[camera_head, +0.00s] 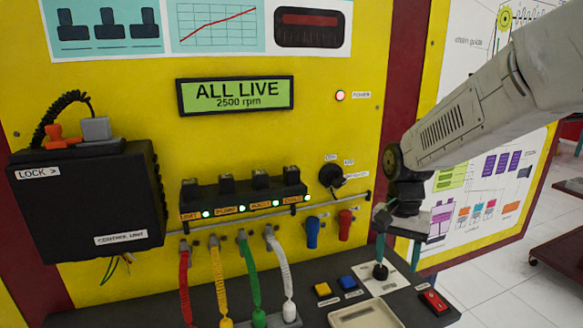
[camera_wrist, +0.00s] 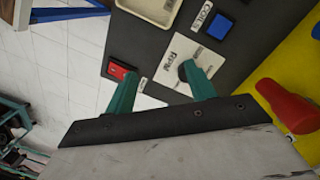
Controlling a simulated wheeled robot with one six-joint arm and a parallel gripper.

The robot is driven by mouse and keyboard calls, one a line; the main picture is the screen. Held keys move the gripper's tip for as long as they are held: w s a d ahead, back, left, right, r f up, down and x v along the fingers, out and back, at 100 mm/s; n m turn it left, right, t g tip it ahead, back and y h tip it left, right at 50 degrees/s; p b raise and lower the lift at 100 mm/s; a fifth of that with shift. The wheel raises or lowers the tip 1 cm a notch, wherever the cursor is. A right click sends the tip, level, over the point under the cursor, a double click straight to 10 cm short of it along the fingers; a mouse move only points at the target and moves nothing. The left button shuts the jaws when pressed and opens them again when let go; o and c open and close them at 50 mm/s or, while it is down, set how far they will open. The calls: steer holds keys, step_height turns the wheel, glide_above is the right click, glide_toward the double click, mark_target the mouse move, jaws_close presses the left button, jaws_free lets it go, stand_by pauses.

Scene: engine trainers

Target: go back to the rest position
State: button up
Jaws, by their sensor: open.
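My gripper (camera_head: 398,256) hangs low over the right end of the grey console, with its teal fingers pointing down. In the wrist view my gripper (camera_wrist: 160,82) is open, with nothing between its fingers. The black RPM knob (camera_wrist: 184,70) on its white plate (camera_wrist: 207,61) is beside the right finger there, partly hidden by it; I cannot tell whether they touch. In the head view the knob (camera_head: 380,272) shows just below one finger. The display (camera_head: 236,95) reads "ALL LIVE 2500 rpm".
A red switch (camera_head: 434,301), yellow button (camera_head: 323,289), blue button (camera_head: 348,282) and cream tray (camera_head: 362,316) are on the console. Blue (camera_head: 312,232) and red (camera_head: 345,224) handles stick out behind. Several coloured cables hang left. A black control unit (camera_head: 90,200) is at far left.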

steer(key=s+d+r+n+t, duration=0.1)
steer(key=s+r+n, duration=0.2)
steer(key=s, duration=0.9)
steer(key=s+d+r+n+t, duration=0.1)
steer(key=s+r+n, duration=0.3)
steer(key=s, duration=0.9)
steer(key=shift+d+r, duration=0.35)
steer(key=shift+r, duration=0.5)
